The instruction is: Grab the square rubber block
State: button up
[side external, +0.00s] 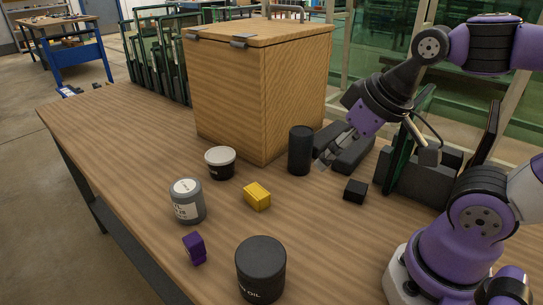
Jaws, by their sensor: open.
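A small black block (355,190), squarish and dark like rubber, sits on the wooden table in front of the dark fixture at the right. Its material cannot be told for sure. My gripper (324,160) is open, tilted down to the left, with its tips just right of a black cylinder (300,150). The gripper is up and left of the black block and apart from it. Nothing shows between the fingers, though they are small and partly unclear here. A yellow block (257,196) and a purple block (194,248) also lie on the table.
A wooden box (255,90) with a hinged lid stands at the back. A dark fixture with green panels (402,165) is close behind the black block.

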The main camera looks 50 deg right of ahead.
jog(key=n+g, duration=0.2)
jog(key=g, duration=0.5)
send_near(357, 187)
notch_tip(357, 187, down, 4)
jog(key=shift+r, duration=0.25)
jog(key=f, duration=0.2)
jog(key=s+f, duration=0.1)
jog(key=f, duration=0.2)
jog(key=shift+f, duration=0.2)
jog(key=c, duration=1.2)
